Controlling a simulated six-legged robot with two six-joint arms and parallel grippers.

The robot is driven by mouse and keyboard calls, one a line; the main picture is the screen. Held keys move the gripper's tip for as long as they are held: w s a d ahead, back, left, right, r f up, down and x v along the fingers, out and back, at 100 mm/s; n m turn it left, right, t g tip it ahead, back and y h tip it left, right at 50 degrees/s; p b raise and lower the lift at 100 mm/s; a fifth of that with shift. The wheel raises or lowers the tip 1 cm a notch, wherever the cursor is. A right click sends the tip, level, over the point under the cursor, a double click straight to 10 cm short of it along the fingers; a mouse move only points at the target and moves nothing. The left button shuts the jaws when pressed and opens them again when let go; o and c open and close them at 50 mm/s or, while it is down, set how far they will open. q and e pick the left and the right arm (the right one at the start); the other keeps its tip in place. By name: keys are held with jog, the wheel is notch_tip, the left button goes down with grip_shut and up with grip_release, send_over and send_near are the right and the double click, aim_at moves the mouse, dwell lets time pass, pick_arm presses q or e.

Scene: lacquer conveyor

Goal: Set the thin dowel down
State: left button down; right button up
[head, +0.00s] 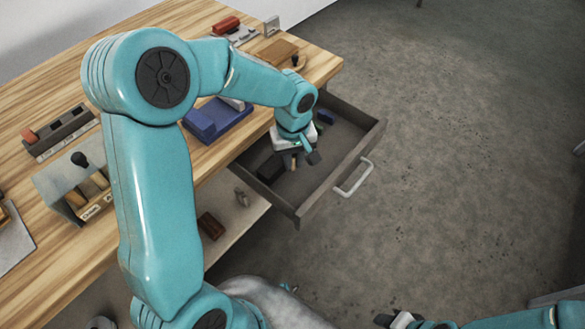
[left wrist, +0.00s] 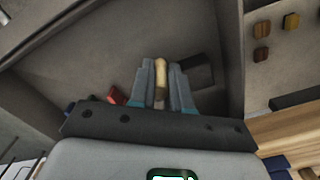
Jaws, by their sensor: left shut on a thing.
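My left gripper (head: 300,157) is inside the outline of the open grey drawer (head: 345,168), over its middle. It also shows in the left wrist view (left wrist: 161,82), shut on the thin dowel (left wrist: 161,68), a pale tan stick between the two fingers. In the head view a small tan bit of the dowel (head: 293,163) shows by the fingers. I cannot tell whether the dowel touches the drawer floor. My right gripper (head: 395,320) is at the bottom edge of the head view, far from the drawer, and its jaws are unclear.
A black block (head: 270,168) lies in the drawer left of the gripper, and a blue piece (head: 325,117) lies toward its far end. A red piece (left wrist: 116,95) shows in the wrist view. A blue tray (head: 215,122) stands on the wooden bench (head: 165,60). The drawer has a pale handle (head: 354,179).

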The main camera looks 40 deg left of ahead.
aim_at(293, 169)
pick_arm(q)
notch_tip(293, 169, down, 4)
jog(key=shift+f, duration=0.15)
jog(key=shift+s, duration=0.1)
jog(key=shift+f+b, duration=0.1)
jog(key=shift+b, duration=0.3)
jog(key=c, duration=1.4)
grip_release()
jog(key=shift+o, duration=0.2)
jog(key=shift+r+p, duration=0.4)
jog(key=shift+p, duration=0.05)
notch_tip(293, 169, up, 12)
jog(key=shift+f+p, duration=0.15)
jog(key=shift+p, duration=0.3)
